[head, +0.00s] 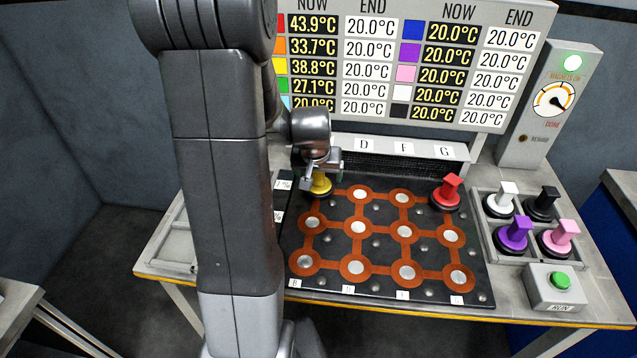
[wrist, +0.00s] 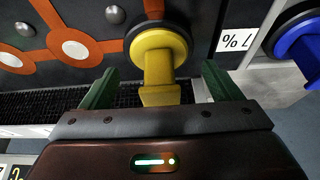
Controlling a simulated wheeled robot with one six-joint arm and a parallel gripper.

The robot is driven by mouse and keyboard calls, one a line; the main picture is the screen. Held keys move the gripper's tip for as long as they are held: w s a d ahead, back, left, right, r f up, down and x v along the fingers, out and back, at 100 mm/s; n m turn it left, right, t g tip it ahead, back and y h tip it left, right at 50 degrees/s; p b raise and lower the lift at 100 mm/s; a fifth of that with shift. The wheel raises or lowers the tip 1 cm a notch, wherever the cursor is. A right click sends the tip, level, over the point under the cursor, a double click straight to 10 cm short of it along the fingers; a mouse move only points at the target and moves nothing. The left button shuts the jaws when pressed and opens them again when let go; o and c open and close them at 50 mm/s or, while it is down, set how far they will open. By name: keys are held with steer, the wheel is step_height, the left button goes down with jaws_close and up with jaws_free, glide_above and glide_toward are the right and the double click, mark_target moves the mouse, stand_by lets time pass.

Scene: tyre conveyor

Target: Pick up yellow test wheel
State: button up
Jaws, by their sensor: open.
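The yellow test wheel (head: 320,184) stands on the back left corner spot of the black board with orange tracks (head: 377,243). In the wrist view the yellow wheel (wrist: 158,55) has a round base and a handle pointing towards my gripper. My gripper (head: 318,172) is directly over it in the head view. In the wrist view my gripper's green fingers (wrist: 160,88) are open, one on each side of the yellow handle, with a gap on both sides. My gripper hides part of the wheel in the head view.
A red wheel (head: 446,193) stands at the board's back right. White (head: 501,198), black (head: 543,203), purple (head: 514,236) and pink (head: 559,237) wheels stand in the right tray. A blue wheel (wrist: 300,40) is beside the board. A temperature display (head: 400,60) rises behind.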

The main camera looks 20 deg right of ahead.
steer(key=shift+x, duration=0.95)
steer(key=shift+r, duration=0.1)
steer(key=c, duration=1.4)
